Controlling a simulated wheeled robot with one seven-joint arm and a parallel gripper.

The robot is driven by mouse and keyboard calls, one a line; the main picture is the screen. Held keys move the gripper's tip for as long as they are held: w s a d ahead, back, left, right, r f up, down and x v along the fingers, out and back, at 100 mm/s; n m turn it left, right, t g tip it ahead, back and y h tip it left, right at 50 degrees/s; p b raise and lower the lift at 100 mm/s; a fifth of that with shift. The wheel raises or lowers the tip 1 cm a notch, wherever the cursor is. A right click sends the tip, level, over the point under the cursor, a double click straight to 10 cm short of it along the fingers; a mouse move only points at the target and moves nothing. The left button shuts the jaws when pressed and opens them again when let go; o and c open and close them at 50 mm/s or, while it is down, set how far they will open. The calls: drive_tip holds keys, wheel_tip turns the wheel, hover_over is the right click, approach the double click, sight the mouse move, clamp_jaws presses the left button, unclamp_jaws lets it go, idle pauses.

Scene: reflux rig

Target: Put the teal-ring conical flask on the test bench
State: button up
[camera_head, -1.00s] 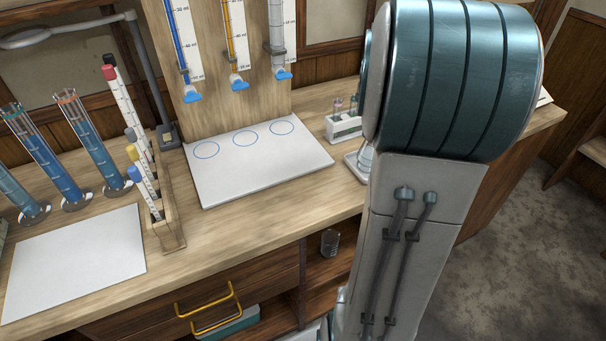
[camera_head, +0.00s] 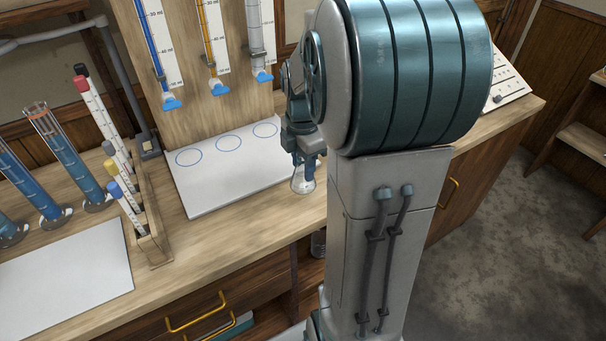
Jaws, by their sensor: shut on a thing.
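My gripper (camera_head: 306,160) is at the left side of my arm, pointing down. It is shut on a small clear conical flask (camera_head: 303,184), which hangs upright below the fingers. I cannot make out a teal ring on it at this size. The flask shows just right of the white mat (camera_head: 205,195), in front of the wooden bench top (camera_head: 240,222); I cannot tell whether its base touches the bench. The mat bears several blue circles, all empty. My arm hides the bench behind and to the right.
Burettes with blue taps (camera_head: 171,102) hang on a wooden panel behind the mat. A rack of capped tubes (camera_head: 150,235) and tall blue-filled cylinders (camera_head: 72,165) stand at left. A blank white sheet (camera_head: 70,268) lies front left. A panel with a knob (camera_head: 505,85) is at far right.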

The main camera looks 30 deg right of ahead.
sight(303, 176)
drive_tip(key=shift+f, duration=1.95)
drive_tip(key=shift+f, duration=0.15)
drive_tip(key=o, duration=1)
